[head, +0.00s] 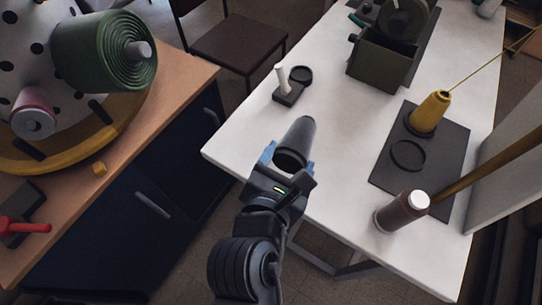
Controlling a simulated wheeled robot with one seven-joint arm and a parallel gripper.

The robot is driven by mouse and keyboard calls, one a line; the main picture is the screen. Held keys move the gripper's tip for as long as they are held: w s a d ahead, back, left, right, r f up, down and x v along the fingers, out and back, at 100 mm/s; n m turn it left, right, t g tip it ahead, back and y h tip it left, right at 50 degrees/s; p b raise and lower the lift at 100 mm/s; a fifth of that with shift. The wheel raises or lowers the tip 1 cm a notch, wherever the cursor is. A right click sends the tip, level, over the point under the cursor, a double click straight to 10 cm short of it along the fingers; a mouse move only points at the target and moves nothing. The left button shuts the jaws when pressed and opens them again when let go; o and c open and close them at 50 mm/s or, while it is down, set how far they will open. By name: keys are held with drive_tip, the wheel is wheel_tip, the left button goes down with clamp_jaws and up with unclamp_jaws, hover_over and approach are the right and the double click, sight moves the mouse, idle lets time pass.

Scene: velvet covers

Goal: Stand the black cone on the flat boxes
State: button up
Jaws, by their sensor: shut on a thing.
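The black cone (299,133) is a dark grey-black tapered piece, and a dark round end of it faces the camera. My gripper (289,161) is shut on it near that end, with bluish fingers at its sides. The cone appears over the near left part of the white table (245,143), its other end pointing away; its height above the top is hard to tell. I cannot make out which things are the flat boxes. A thin dark board (440,150) lies on the table to the right, with a yellow cone (430,111) and a black ring (408,155) on it.
A brown spool (402,212) stands at the board's near corner. A small black base with a white peg (283,80) and a round black piece (300,75) are farther back. A dark green box (381,61) stands behind. A wooden-topped cabinet (175,80) is left. The table's middle is clear.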

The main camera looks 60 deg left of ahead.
drive_tip(key=a+f, duration=0.2)
drive_tip(key=a, duration=0.1)
drive_tip(key=s+a+f, duration=0.1)
drive_tip(key=a, duration=0.1)
drive_tip(key=shift+a+f+b, duration=0.1)
drive_tip(key=shift+f+b, duration=0.05)
drive_tip(key=shift+b, duration=0.15)
drive_tip(key=shift+f+b, duration=0.3)
drive_tip(key=shift+f, duration=1.65)
drive_tip(key=shift+f, duration=0.1)
drive_tip(key=o, duration=1.2)
